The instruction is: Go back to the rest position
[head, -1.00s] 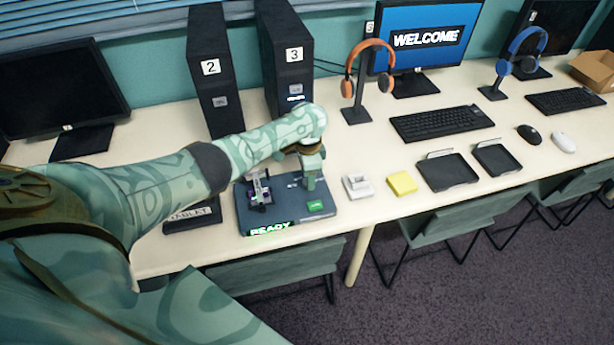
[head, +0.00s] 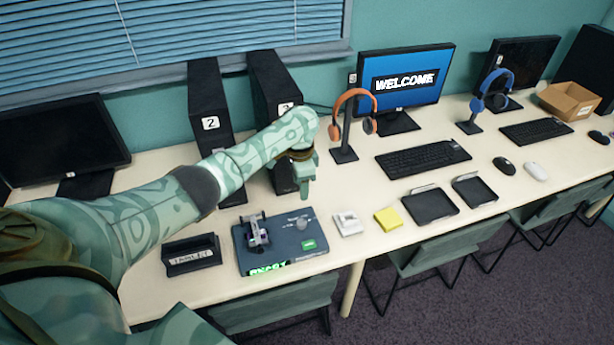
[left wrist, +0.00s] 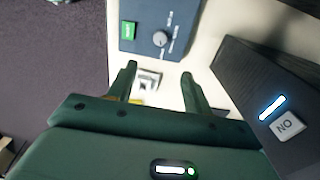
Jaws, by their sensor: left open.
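My left gripper (head: 304,188) hangs above the back edge of a dark blue device (head: 285,252) on the table, in front of the computer tower marked 3. In the left wrist view its two fingers (left wrist: 160,88) are apart with nothing between them. The device has a green button (head: 309,244), a knob, a small fixture at its left and a lit green front label. Its button and knob also show in the left wrist view. My right gripper is not in view.
Two black towers (head: 209,105) stand behind the arm. A tablet stand (head: 191,256), a white block (head: 347,223), a yellow pad (head: 388,219) and two black trays (head: 431,206) lie along the front. An orange headset (head: 353,108) hangs on a stand to the gripper's right.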

